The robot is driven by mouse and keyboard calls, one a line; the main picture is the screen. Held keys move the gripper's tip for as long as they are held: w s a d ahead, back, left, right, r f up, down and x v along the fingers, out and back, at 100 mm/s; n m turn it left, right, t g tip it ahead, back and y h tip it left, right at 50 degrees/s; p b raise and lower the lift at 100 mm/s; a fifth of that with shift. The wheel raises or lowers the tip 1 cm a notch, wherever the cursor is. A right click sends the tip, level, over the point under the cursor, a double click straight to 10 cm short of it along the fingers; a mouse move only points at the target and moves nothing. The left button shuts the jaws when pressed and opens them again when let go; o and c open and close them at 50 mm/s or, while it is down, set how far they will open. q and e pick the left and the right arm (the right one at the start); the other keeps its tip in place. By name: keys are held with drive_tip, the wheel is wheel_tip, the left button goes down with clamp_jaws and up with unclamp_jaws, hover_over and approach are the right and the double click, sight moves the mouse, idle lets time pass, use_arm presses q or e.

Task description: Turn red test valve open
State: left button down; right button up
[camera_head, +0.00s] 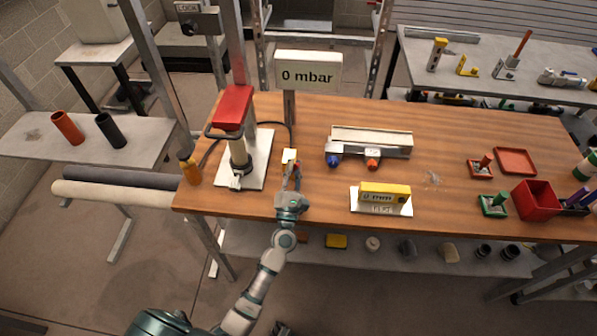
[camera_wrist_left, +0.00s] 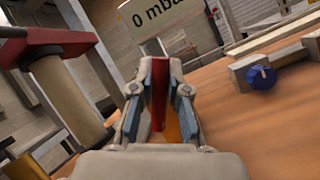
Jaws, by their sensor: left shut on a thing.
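The red test valve's upright handle (camera_wrist_left: 159,80) is between the blue-padded fingers of my left gripper (camera_wrist_left: 160,95) in the left wrist view. The gripper is shut on it. In the head view my left gripper (camera_head: 291,178) reaches over the front of the wooden table, just before a small white and yellow fitting (camera_head: 289,156). The red handle is mostly hidden by the fingers there. A yellow-orange part (camera_wrist_left: 173,126) shows below the handle. The sign (camera_head: 307,76) behind reads "0 mbar"; it also shows in the wrist view (camera_wrist_left: 150,14). My right gripper is not in view.
A hand pump with a red top (camera_head: 233,105) stands close on the left. A grey bar with a blue knob (camera_head: 333,160) and an orange knob (camera_head: 372,165) lies to the right. A yellow gauge block (camera_head: 385,191) is near the front edge. A red bin (camera_head: 536,201) stands far right.

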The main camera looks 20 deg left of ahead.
use_arm(q)
drive_tip(key=n, duration=0.1)
drive_tip(key=n+y, duration=0.1)
drive_tip(key=n+b, duration=0.1)
drive_tip(key=shift+s+a+f+n+g+y, duration=0.1)
drive_tip(key=shift+a+f+n+g+y, duration=0.2)
drive_tip(key=shift+n+g+y, duration=0.1)
drive_tip(key=shift+s+a+r+n+g+y+b, duration=0.2)
drive_tip(key=shift+n+y, duration=0.25)
drive_tip(key=shift+n, duration=0.4)
drive_tip(key=shift+w+a+f+n+g+y+b, duration=0.1)
drive_tip(key=shift+a+n+g+y, duration=0.25)
drive_tip(key=shift+n, duration=0.5)
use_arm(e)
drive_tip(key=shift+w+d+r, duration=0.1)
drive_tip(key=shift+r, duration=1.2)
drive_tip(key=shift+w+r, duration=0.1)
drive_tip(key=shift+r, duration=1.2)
use_arm(q)
drive_tip(key=shift+d, duration=0.15)
drive_tip(key=c, duration=1.1)
unclamp_jaws()
drive_tip(key=shift+c, duration=0.2)
drive_tip(key=shift+r, duration=0.2)
drive_tip(key=shift+s, duration=0.1)
drive_tip(key=v, duration=1.2)
drive_tip(key=shift+f, duration=0.2)
